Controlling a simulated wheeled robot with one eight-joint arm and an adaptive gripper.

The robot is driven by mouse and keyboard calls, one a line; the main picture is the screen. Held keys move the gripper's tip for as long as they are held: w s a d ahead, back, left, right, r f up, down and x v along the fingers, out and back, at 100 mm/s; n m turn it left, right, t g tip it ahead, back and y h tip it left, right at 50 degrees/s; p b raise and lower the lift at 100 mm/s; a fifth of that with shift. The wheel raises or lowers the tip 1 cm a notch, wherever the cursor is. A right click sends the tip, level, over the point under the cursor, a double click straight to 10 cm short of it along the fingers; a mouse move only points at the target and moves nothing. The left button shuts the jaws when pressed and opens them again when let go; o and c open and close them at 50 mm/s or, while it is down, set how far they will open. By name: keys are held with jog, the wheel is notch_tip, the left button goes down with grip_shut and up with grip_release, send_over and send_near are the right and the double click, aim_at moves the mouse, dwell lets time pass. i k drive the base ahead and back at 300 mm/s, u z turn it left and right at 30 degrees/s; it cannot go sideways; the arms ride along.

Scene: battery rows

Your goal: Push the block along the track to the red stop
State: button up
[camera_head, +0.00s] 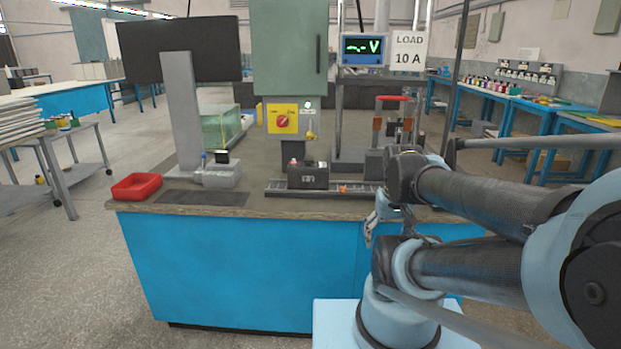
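A dark block (308,177) with a small white label stands at the front of the workbench. It sits at the low grey track (275,189), which runs left to right near the bench's front edge. Small orange-red marks (343,188) show on the track just right of the block. I cannot tell whether they are the red stop. The track's right end is close behind my arm and partly hidden. My gripper (371,228) hangs in front of the bench edge, right of the block and apart from it. Its fingers are small and partly hidden, so their opening is unclear.
A red tray (137,186) and a dark mat (202,197) lie on the left of the bench. A green cabinet with a yellow switch (282,119) rises behind the block. A red-handled device (393,115) stands behind the track's right end.

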aim_at(308, 175)
jog(key=z, duration=0.7)
jog(key=k, duration=1.05)
jog(key=u, duration=0.7)
jog(key=i, duration=1)
